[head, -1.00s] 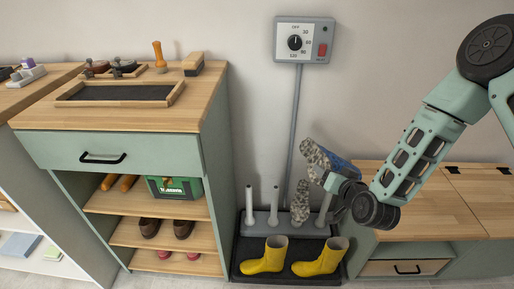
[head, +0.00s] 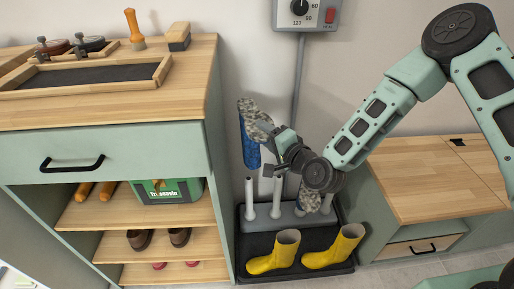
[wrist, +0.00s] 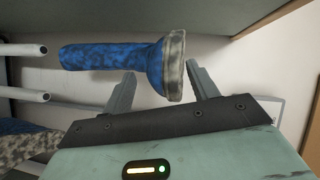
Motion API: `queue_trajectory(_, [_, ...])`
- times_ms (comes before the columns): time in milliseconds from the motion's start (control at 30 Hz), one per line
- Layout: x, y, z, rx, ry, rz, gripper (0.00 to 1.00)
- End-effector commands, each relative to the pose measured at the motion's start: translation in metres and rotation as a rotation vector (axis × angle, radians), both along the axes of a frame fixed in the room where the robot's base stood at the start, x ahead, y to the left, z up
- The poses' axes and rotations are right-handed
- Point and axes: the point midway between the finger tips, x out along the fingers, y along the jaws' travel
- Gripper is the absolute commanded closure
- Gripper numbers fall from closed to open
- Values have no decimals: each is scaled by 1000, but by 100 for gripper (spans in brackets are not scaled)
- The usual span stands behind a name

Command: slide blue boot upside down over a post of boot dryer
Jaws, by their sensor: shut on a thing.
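The blue boot (head: 250,150), with a grey speckled sole, hangs upside down from my gripper (head: 266,130), its shaft pointing down. My gripper is shut on it near the foot. The shaft's lower end is a little above the leftmost post (head: 249,198) of the boot dryer (head: 290,222) and looks roughly in line with it; exact alignment is unclear. In the wrist view the boot (wrist: 110,55) lies between the fingers (wrist: 162,75), its shaft toward the white posts (wrist: 25,97). Another post (head: 277,192) stands bare.
Another speckled boot (head: 309,199) sits on the dryer at the right, partly behind my arm. Yellow boots (head: 275,254) stand on the black tray (head: 243,240) in front. A green cabinet (head: 110,150) is close on the left, and a wooden-topped bench (head: 430,185) on the right.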

Motion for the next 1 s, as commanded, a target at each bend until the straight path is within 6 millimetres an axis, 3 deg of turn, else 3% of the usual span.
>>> queue_trajectory(33, [1, 0, -12, 15, 0, -2, 92])
queue_trajectory(167, [0, 0, -25, 48, 4, -1, 92])
queue_trajectory(467, [0, 0, -33, 63, 7, 0, 92])
queue_trajectory(1000, [0, 0, -67, 62, 6, 0, 92])
